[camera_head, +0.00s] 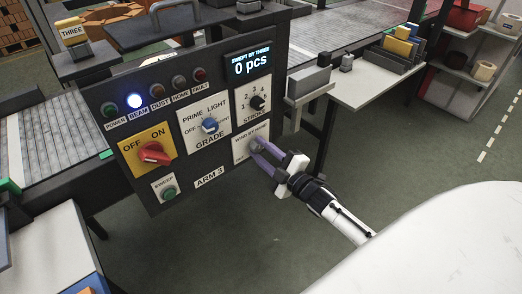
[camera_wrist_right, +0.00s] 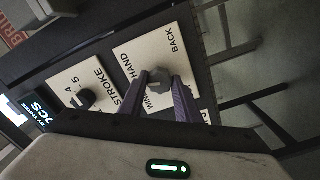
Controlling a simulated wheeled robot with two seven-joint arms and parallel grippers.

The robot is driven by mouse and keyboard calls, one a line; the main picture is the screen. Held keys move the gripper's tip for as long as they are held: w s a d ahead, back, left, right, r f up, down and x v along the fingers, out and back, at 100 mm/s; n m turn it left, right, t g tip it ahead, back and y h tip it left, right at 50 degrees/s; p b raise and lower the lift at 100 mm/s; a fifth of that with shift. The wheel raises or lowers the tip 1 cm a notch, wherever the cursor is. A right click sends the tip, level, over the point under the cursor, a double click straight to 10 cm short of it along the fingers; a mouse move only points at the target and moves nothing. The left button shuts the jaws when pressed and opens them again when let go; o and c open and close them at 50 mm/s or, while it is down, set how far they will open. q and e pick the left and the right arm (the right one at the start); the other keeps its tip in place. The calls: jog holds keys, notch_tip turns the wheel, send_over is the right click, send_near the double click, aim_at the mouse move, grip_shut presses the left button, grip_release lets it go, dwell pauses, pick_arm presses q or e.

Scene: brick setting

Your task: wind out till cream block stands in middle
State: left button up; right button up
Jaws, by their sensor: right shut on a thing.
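My right gripper (camera_head: 257,147) reaches the lower right of a dark control panel (camera_head: 222,88). Its purple fingers are shut on a grey hand-wind knob (camera_wrist_right: 159,80) on a white plate (camera_wrist_right: 138,58). The plate reads "WIND BY HAND" and "BACK" in part; the fingers hide the rest. In the right wrist view the two fingers (camera_wrist_right: 163,84) stand on either side of the knob. I cannot pick out a cream block with certainty. My left gripper is not in view.
The panel also carries a red OFF/ON switch (camera_head: 154,153), a blue GRADE knob (camera_head: 209,125) and a black STROKE knob (camera_head: 257,102). The BEAM lamp (camera_head: 134,101) is lit blue. The display (camera_head: 249,65) reads "0 pcs". A conveyor (camera_head: 330,35) runs behind. A white table (camera_head: 375,86) stands right.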

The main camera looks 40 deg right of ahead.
dwell(0.3)
jog(key=o, duration=1.1)
jog(key=shift+c, duration=0.2)
jog(key=shift+s, duration=0.1)
jog(key=s, duration=1)
jog(key=shift+d, duration=0.4)
jog(key=s+a+f+m+g, duration=0.4)
jog(key=s+a+f, duration=0.3)
jog(key=a, duration=0.3)
jog(key=s+a+f+m+g, duration=0.5)
jog(key=s+a+f+m, duration=0.1)
jog(key=s+a, duration=0.3)
jog(key=shift+s+a+f+m+y, duration=0.35)
jog(key=shift+s+f+m+y, duration=0.05)
jog(key=shift+s+f, duration=0.35)
